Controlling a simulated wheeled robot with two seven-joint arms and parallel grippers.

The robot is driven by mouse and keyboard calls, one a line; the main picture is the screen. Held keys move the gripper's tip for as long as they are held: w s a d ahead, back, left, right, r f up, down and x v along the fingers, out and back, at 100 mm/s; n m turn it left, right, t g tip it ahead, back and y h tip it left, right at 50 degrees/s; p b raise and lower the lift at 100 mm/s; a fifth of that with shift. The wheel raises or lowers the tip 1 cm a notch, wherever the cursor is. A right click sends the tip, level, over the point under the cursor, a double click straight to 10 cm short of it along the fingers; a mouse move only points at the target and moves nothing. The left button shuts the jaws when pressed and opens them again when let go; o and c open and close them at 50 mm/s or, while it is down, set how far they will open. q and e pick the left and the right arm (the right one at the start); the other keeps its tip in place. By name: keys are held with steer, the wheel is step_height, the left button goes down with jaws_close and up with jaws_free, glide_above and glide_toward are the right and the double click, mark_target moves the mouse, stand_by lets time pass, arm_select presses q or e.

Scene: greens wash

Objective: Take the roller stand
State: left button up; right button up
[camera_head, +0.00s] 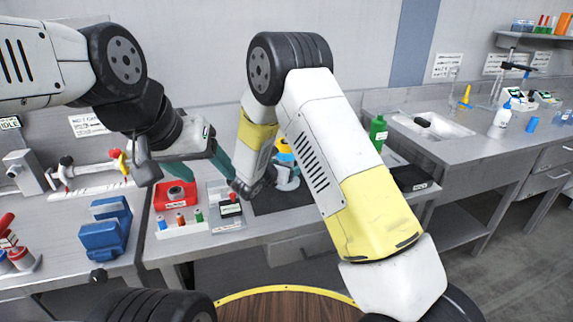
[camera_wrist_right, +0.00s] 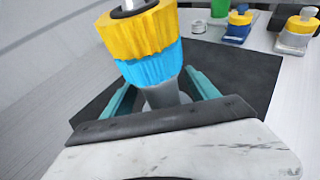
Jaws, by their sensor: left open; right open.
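I cannot tell for certain which thing is the roller stand. A piece with a ribbed yellow top, a blue band and a grey lower part (camera_wrist_right: 150,45) stands over the dark mat in the right wrist view; its yellow and blue top also shows in the head view (camera_head: 284,150). My right gripper (camera_wrist_right: 163,92) is open, with teal fingers on either side of the grey lower part; contact cannot be told. My left gripper (camera_head: 200,165) is open above the bench, over the red box and grey device, with nothing seen between its fingers.
A red box (camera_head: 176,193), a white rack of small bottles (camera_head: 181,228) and a grey device (camera_head: 225,211) lie left of the dark mat (camera_head: 265,203). A green bottle (camera_head: 378,132) and black tray (camera_head: 409,178) stand right. Blue blocks (camera_head: 105,230) sit at left.

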jaws_close()
steer(key=shift+r, duration=0.2)
stand_by(0.3)
